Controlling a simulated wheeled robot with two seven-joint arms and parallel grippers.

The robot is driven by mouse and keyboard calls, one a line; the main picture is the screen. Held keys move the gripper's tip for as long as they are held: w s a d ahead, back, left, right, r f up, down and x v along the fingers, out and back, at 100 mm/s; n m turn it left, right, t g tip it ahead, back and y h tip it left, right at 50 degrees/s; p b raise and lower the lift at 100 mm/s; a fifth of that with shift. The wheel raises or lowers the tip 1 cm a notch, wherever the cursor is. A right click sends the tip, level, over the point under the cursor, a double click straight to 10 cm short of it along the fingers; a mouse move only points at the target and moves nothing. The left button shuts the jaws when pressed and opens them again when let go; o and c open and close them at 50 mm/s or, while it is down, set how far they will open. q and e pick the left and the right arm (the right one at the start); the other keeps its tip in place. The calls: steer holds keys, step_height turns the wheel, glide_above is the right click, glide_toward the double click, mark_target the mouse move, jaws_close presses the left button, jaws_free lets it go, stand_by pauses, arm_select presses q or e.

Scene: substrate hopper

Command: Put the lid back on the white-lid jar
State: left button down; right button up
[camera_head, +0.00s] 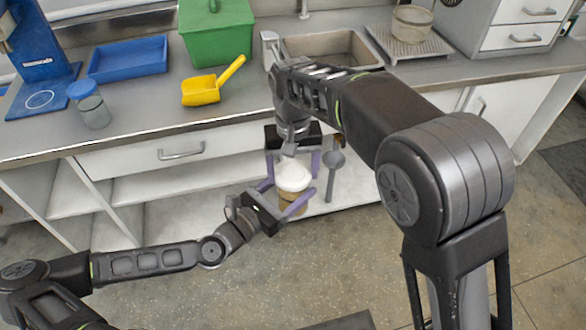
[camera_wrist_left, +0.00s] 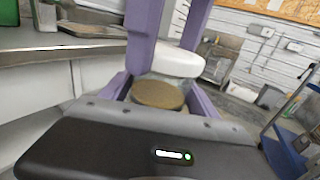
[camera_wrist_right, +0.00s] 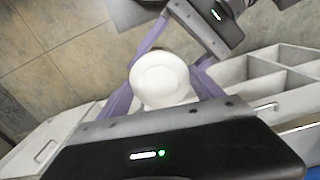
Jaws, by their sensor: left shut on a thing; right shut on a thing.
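The jar (camera_head: 291,203), with brown contents, is held in front of the counter by my left gripper (camera_head: 288,191), which is shut on its sides. The brown contents (camera_wrist_left: 158,95) show in the left wrist view. My right gripper (camera_head: 292,168) comes from above and is shut on the white lid (camera_head: 294,176). The lid also shows between its fingers in the right wrist view (camera_wrist_right: 162,80). In the left wrist view the lid (camera_wrist_left: 178,62) is above the jar and offset toward the right. I cannot tell whether lid and jar touch.
On the counter are a blue-lidded jar (camera_head: 92,105), a blue tray (camera_head: 128,59), a yellow scoop (camera_head: 203,90), a green bin (camera_head: 217,38) and a sink (camera_head: 335,50). A grey ladle-like tool (camera_head: 334,168) is beside the right gripper. Open floor lies below the arms.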

steer(key=o, duration=1.6)
steer(key=shift+r, duration=3.75)
